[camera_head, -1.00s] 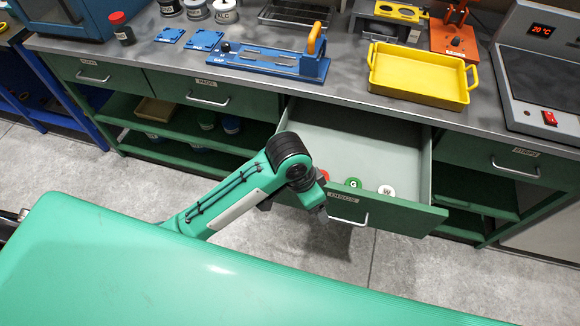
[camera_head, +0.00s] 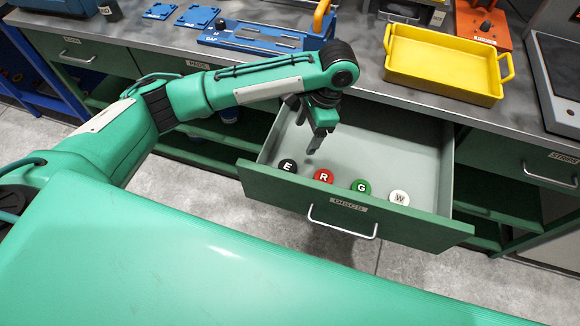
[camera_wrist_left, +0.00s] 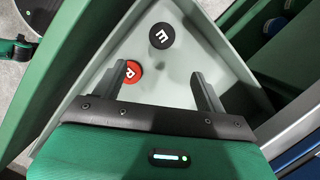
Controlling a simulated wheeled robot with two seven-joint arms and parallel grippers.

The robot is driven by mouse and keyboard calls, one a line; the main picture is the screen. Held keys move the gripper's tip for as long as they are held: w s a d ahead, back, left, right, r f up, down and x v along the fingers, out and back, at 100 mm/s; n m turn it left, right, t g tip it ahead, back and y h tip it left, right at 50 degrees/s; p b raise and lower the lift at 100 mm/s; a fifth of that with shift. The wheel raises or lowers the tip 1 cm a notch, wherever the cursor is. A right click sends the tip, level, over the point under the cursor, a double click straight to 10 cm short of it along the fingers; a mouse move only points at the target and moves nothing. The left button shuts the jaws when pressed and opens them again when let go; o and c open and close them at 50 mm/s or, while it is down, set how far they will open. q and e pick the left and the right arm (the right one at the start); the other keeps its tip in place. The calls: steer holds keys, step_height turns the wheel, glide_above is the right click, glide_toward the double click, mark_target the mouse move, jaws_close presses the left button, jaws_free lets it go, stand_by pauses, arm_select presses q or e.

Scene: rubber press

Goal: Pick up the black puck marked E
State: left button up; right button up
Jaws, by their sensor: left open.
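The black puck marked E (camera_head: 288,167) lies in the open drawer (camera_head: 350,207), at the left end of a row along its front panel. It also shows in the left wrist view (camera_wrist_left: 161,36), near the drawer's corner, beyond the fingertips. My left gripper (camera_head: 312,145) is over the drawer, above and slightly right of the black puck. In the left wrist view its two fingers (camera_wrist_left: 158,75) are apart with nothing between them. The red puck marked R (camera_head: 323,177) shows beside one fingertip in that view (camera_wrist_left: 132,71). My right gripper is not in view.
A green puck marked G (camera_head: 361,187) and a white puck marked W (camera_head: 399,198) continue the row. The drawer walls enclose the pucks. A yellow tray (camera_head: 440,82) and a blue fixture (camera_head: 262,38) stand on the counter above. The drawer's rear floor looks clear.

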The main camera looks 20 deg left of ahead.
arm_select(q)
glide_above(288, 166)
steer(key=w+d, duration=0.1)
steer(key=d, duration=0.1)
step_height(288, 166, down, 8)
steer(key=shift+a+p+x, duration=0.2)
steer(key=shift+p+x, duration=0.25)
steer(key=shift+x, duration=2.2)
steer(key=shift+s, duration=0.1)
steer(key=c, duration=1)
steer(key=shift+r, duration=0.1)
steer(key=shift+c, duration=0.2)
